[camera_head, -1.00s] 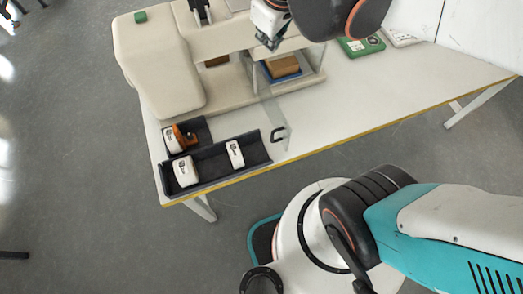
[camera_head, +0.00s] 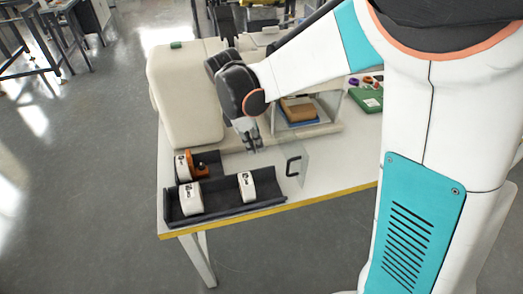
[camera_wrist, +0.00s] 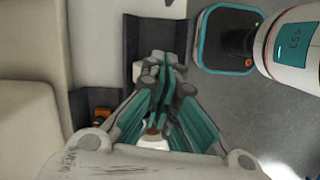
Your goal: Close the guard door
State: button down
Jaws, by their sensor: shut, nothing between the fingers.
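In the wrist view my gripper's closed fingertips (camera_wrist: 168,62) are above the dark tray. I cannot make out the door or handle in the wrist view.
The dark tray (camera_head: 222,208) with white blocks (camera_head: 247,187) lies along the table's front left. An orange part (camera_head: 198,167) sits beside a white block. A brown block on a blue plate (camera_head: 298,108) is in the bay. A green box (camera_head: 366,98) stands right.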

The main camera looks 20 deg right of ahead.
jog(key=d+f+b, duration=0.4)
jog(key=d+f, duration=0.2)
jog(key=f, duration=0.3)
jog(key=shift+s+d+f+b, duration=0.2)
jog(key=shift+s+b, duration=0.1)
jog(key=shift+s, duration=0.15)
jog(key=shift+d, duration=0.1)
